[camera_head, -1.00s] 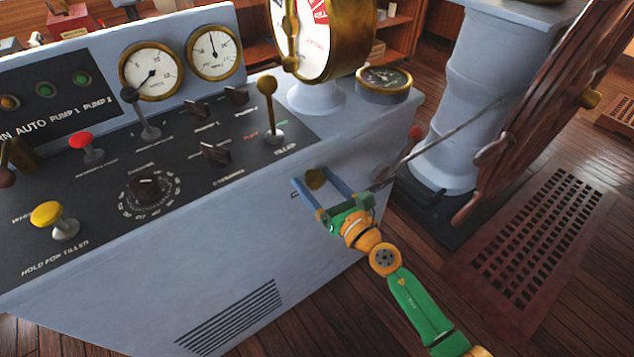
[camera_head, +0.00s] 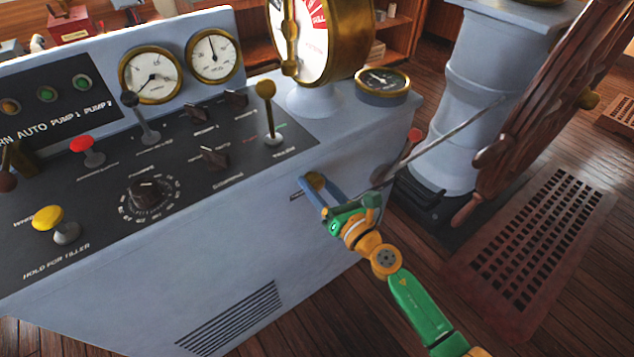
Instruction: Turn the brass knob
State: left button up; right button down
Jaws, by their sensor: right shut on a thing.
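The brass knob (camera_head: 316,181) is a small round knob on the front face of the grey console (camera_head: 240,235), below its right top edge. My right gripper (camera_head: 315,186) has its blue fingers closed around the knob, one on each side. The fingers hide part of the knob. My left gripper does not show.
The console top carries a yellow knob (camera_head: 47,218), a red knob (camera_head: 81,144), a black dial (camera_head: 149,194) and a brass-tipped lever (camera_head: 266,92). A wooden wheel (camera_head: 535,110) stands at the right.

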jog(key=m+p, duration=0.1)
jog(key=m, duration=0.5)
jog(key=m+p, duration=0.1)
jog(key=m, duration=0.4)
jog(key=shift+g+p, duration=0.3)
jog(key=shift+m, duration=0.4)
jog(key=shift+c, duration=1.4)
grip_release()
jog(key=shift+d, duration=0.15)
jog(key=v, duration=0.7)
jog(key=shift+p, duration=0.35)
